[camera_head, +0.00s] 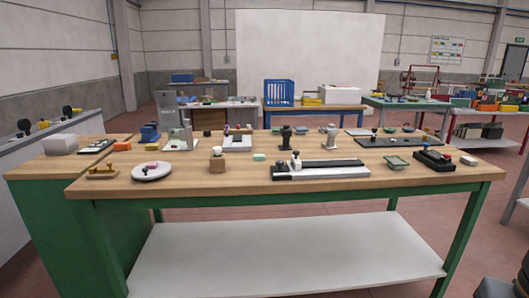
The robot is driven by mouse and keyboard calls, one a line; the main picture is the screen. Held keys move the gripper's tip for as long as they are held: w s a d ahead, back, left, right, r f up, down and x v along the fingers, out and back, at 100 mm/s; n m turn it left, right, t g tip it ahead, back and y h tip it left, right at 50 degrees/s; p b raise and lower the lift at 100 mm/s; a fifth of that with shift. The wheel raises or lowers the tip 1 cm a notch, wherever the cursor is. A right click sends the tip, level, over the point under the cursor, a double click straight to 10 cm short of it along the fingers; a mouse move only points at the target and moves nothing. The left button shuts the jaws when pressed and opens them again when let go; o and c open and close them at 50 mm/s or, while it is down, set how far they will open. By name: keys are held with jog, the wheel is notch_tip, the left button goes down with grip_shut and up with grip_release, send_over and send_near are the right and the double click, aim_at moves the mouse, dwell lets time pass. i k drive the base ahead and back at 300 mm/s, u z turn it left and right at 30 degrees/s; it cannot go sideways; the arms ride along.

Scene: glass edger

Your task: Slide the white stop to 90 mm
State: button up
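A long low fixture (345,173) with a white base and a dark top strip lies at the front middle of the wooden bench (225,182). A small white block with a knob (295,160), which looks like the white stop, stands near the left end of this fixture. Scale marks are too small to read, so its position in millimetres cannot be told. My gripper is not in view.
A round white plate (152,171) and a wooden block with a knob (217,160) stand left of the fixture. A green tray (397,162) and a black device (434,160) stand right of it. A dark board (400,142) lies behind. Bare wood runs along the front edge.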

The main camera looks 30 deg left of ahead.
aim_at(295, 160)
jog(key=u, duration=1.1)
jog(key=i, duration=0.1)
